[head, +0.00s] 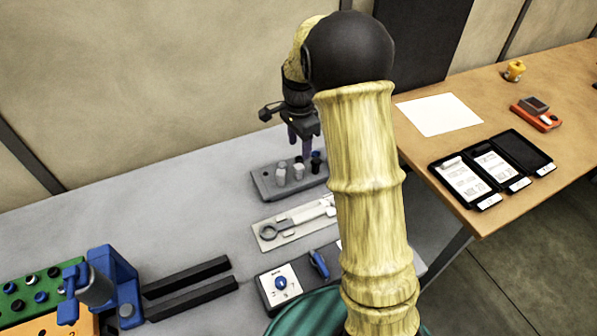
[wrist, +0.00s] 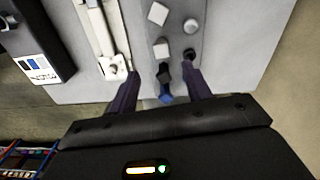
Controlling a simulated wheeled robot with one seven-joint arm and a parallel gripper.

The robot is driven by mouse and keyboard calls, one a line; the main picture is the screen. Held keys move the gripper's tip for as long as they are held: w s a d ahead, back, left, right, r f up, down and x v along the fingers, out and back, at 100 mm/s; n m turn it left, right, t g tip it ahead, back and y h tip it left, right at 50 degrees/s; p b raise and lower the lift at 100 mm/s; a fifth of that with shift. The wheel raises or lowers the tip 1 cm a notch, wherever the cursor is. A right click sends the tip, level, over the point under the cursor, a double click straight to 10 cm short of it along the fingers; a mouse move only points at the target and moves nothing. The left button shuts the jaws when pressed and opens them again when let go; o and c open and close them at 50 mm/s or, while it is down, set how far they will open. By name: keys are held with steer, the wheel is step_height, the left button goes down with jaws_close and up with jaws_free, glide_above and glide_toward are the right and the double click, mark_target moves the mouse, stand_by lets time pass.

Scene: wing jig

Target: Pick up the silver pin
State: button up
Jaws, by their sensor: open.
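Two silver-grey pins stand upright in a grey block (head: 262,186): one at the left (head: 281,175) and one nearer the middle (head: 299,171). In the wrist view, two pale square heads, one far (wrist: 158,14) and one near (wrist: 161,48), appear to be these pins. My gripper (head: 303,140) is open above the block's back right part. In the wrist view, its dark fingers (wrist: 163,70) are spread either side of a black pin (wrist: 163,73) and a blue one (wrist: 166,95). The near pale head lies just beyond the fingertips. I cannot tell whether the fingers touch anything.
A pale tray with a wrench-like tool (head: 275,231) lies in front of the block. Two black bars (head: 188,285) and a blue fixture (head: 118,285) are at the left. A wooden table (head: 545,95) with black trays stands right. My arm hides part of the bench.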

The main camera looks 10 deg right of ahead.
mark_target(299, 166)
step_height(299, 166, down, 6)
steer(key=shift+a+f, duration=0.1)
steer(key=shift+f, duration=0.05)
steer(key=shift+p, duration=0.3)
step_height(299, 166, down, 5)
steer(key=shift+w+f+p, duration=0.1)
steer(key=shift+w+p, duration=0.05)
steer(key=shift+p, duration=0.5)
steer(key=shift+c, duration=0.2)
jaws_close()
